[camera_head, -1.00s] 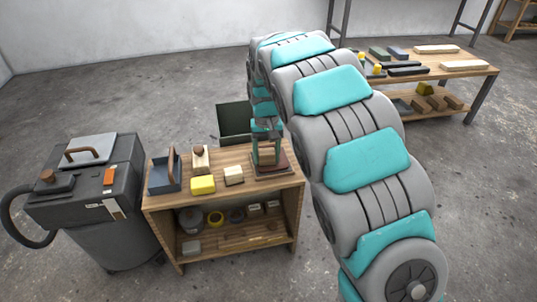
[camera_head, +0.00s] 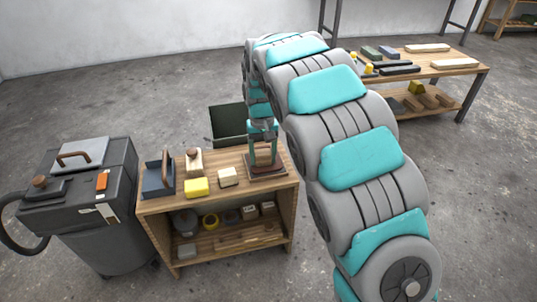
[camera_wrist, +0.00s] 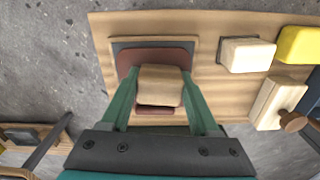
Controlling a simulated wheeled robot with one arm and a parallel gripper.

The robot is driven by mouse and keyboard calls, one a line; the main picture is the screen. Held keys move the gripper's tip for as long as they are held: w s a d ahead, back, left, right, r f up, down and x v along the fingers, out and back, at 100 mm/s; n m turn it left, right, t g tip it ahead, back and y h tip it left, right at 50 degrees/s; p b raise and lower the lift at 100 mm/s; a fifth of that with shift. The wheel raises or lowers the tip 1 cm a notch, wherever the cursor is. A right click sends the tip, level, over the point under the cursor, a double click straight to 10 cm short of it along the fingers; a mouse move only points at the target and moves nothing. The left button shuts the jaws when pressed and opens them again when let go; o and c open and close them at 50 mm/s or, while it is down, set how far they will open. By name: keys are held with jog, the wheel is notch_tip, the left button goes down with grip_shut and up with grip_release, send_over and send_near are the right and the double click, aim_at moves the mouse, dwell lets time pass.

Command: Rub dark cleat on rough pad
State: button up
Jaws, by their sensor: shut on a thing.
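A brown wooden block, which I take to be the cleat (camera_wrist: 160,86), is between the two green fingers of my gripper (camera_wrist: 158,98). It also shows in the head view (camera_head: 263,155). My gripper is shut on its sides and points down. The reddish-brown rough pad (camera_wrist: 154,55) lies on a dark plate (camera_wrist: 120,43) at one end of the wooden bench top. The cleat is over the pad and covers its middle. I cannot tell if its hidden underside touches the pad.
The bench top (camera_head: 215,190) also holds a cream block (camera_head: 228,177), a yellow block (camera_head: 196,187), a wooden-knobbed block (camera_head: 194,163) and a dark handled tray (camera_head: 158,180). A dark bin (camera_head: 228,122) stands behind. A grey vacuum (camera_head: 85,215) stands at left.

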jog(key=shift+s+a, duration=0.15)
jog(key=shift+a, duration=0.3)
jog(key=shift+w+d, duration=0.25)
jog(key=shift+d, duration=0.6)
jog(key=shift+w+d, duration=0.25)
jog(key=shift+d, duration=0.6)
jog(key=shift+r, duration=0.1)
notch_tip(320, 180, up, 7)
jog(key=p, duration=0.2)
